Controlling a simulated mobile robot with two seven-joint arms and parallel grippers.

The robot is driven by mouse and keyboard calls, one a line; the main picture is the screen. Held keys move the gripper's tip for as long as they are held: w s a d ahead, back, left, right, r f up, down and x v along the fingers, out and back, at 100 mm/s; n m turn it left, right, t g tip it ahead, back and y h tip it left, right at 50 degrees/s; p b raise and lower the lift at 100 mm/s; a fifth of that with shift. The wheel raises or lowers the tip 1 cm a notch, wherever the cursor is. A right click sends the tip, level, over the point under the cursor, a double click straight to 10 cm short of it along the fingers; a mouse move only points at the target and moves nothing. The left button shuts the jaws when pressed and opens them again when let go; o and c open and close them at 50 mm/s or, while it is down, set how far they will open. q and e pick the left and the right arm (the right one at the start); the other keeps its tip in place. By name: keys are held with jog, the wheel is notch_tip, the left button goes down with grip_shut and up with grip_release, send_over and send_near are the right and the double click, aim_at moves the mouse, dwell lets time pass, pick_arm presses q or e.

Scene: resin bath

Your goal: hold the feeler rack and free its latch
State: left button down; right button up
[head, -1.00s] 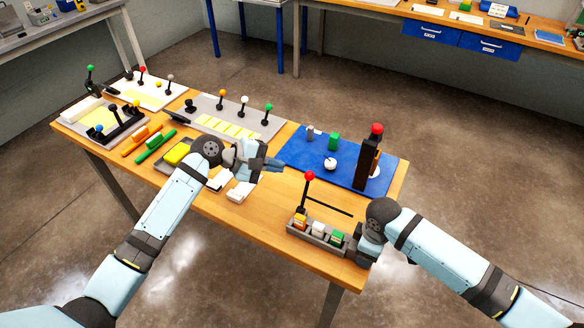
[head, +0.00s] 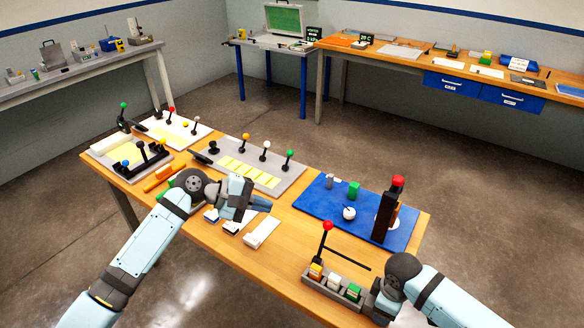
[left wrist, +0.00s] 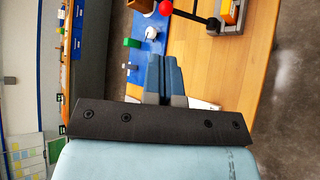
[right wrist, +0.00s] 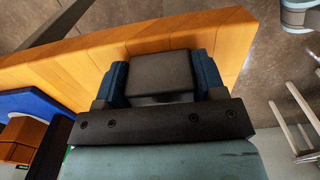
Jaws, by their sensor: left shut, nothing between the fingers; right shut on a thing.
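The feeler rack appears to be the grey tray (head: 313,284) at the table's front right edge, holding an orange, a white and a green block. A black lever with a red ball (head: 328,226) stands at its left end, and a thin dark bar runs behind the blocks. I cannot tell which part is the latch. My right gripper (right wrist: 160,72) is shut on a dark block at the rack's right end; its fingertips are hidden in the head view. My left gripper (head: 264,204) is shut and empty, left of the rack. The red ball also shows in the left wrist view (left wrist: 166,7).
A blue mat (head: 320,205) behind the rack carries a tall dark post with a red ball (head: 397,181), a green block and a white ball. White blocks (head: 262,232) lie below my left gripper. Lever panels (head: 215,158) fill the table's left. Bare wood lies between.

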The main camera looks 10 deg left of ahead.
pick_arm(q)
jog(key=s+d+f+t, duration=0.4)
jog(key=d+f+t, duration=0.1)
jog(key=f, duration=0.2)
jog(key=n+t+y, duration=0.2)
jog(key=t+y, duration=0.1)
jog(key=t, duration=0.3)
send_near(325, 229)
jog(key=x, duration=0.7)
jog(key=shift+w+d, duration=0.1)
jog(key=shift+w, duration=0.25)
jog(key=shift+w+d+f, duration=0.1)
jog(key=shift+w+d, duration=0.05)
jog(key=shift+w, duration=0.35)
jog(key=shift+w+d+f, duration=0.1)
jog(key=shift+w+d, duration=0.05)
jog(key=shift+w, duration=0.35)
jog(key=shift+r, duration=0.1)
